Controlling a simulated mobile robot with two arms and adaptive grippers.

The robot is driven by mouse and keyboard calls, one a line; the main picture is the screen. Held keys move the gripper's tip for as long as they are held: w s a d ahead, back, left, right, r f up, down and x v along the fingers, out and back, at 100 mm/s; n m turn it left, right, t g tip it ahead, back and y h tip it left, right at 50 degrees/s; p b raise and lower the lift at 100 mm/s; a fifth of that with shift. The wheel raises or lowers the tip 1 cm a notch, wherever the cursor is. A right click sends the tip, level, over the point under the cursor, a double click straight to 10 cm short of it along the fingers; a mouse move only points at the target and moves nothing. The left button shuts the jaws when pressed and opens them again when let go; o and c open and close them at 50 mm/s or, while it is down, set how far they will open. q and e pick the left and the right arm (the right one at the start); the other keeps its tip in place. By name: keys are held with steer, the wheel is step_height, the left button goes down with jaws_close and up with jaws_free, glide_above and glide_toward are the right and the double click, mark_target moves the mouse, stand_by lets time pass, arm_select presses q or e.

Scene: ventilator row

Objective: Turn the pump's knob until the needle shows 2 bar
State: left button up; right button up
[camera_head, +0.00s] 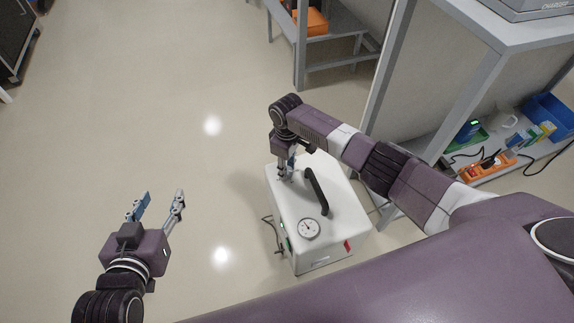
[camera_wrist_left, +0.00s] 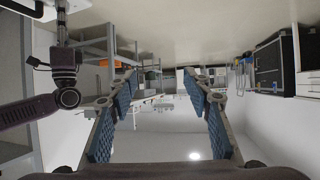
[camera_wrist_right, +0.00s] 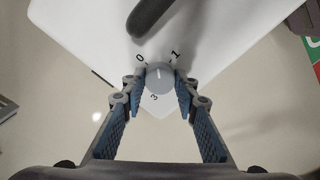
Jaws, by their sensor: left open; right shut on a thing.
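The pump (camera_head: 295,215) is a white box on the floor with a black handle (camera_head: 316,191) and a round white gauge (camera_head: 309,228) on its top. The gauge's needle is too small in the head view to read. The grey knob (camera_wrist_right: 159,78) shows in the right wrist view, with the marks 0, 1 and 3 visible around it. My right gripper (camera_wrist_right: 159,92) is shut on the knob from above; in the head view it (camera_head: 286,174) hides the knob. My left gripper (camera_head: 160,201) is open and empty, well left of the pump and apart from it.
A metal bench (camera_head: 500,40) stands at the right, its lower shelf holding an orange device (camera_head: 488,167) and a blue bin (camera_head: 549,116). Another low bench with an orange item (camera_head: 311,22) is at the back.

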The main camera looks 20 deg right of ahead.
steer(key=shift+a+r+m+p, duration=0.1)
steer(key=shift+m+p, duration=0.5)
steer(key=shift+m, duration=0.3)
steer(key=shift+m+p, duration=0.65)
steer(key=shift+m, duration=0.45)
arm_select(q)
steer(key=s+a+f+g+y, duration=0.1)
steer(key=s+a+f+g, duration=0.1)
steer(key=s+f+g, duration=0.2)
steer(key=s+a+f+g+y, duration=0.1)
steer(key=s+a+f+g, duration=0.2)
steer(key=s, duration=0.7)
steer(key=shift+f+g, duration=0.5)
steer(key=shift+f, duration=0.8)
arm_select(e)
steer(key=o, duration=1.1)
steer(key=shift+o, duration=0.2)
step_height(320, 180, up, 12)
